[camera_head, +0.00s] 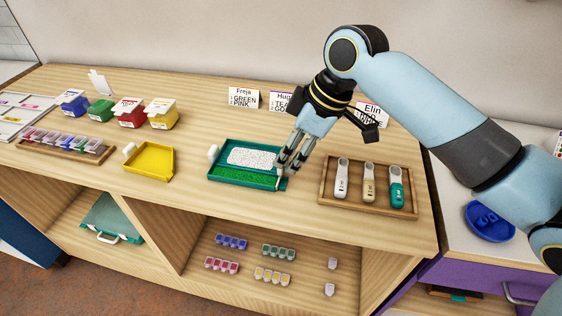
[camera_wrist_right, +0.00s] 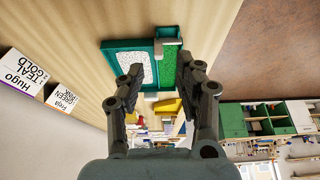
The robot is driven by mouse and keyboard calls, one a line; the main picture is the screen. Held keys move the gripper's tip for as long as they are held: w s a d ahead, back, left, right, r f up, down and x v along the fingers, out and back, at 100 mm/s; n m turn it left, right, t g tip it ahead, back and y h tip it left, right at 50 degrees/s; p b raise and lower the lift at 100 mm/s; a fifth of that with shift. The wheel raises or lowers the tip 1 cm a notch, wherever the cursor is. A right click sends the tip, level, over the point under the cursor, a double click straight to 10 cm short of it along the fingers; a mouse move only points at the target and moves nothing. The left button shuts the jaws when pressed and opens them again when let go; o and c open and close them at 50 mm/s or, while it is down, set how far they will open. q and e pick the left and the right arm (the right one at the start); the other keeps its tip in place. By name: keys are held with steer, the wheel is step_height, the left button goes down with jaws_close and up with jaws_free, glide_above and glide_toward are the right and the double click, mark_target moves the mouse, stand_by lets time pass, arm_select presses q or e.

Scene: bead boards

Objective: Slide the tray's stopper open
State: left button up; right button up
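The teal tray (camera_head: 240,183) lies on the wooden counter, with white beads in its back part and green beads along its front. It also shows in the right wrist view (camera_wrist_right: 118,44). A small pale piece (camera_wrist_right: 166,43), which looks like the stopper, sits at the tray's end beyond my fingers. My right gripper (camera_head: 288,168) is low at the tray's right end. In the wrist view its fingers (camera_wrist_right: 160,72) are apart with nothing seen held between them. Whether a finger touches the stopper cannot be told. My left gripper is not in view.
A wooden tray (camera_head: 370,206) with several scoop-like tools stands close on the right. A yellow tray (camera_head: 151,176) is on the left. Name cards (camera_head: 244,97) stand behind. Colored bins (camera_head: 129,117) are at the back left. Bare counter lies between the yellow and teal trays.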

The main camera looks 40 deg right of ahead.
mark_target(284, 177)
steer(key=x, duration=0.3)
steer(key=shift+w, duration=0.15)
steer(key=shift+w+a+f, duration=0.15)
steer(key=shift+f, duration=0.5)
steer(key=c, duration=0.4)
jaws_close()
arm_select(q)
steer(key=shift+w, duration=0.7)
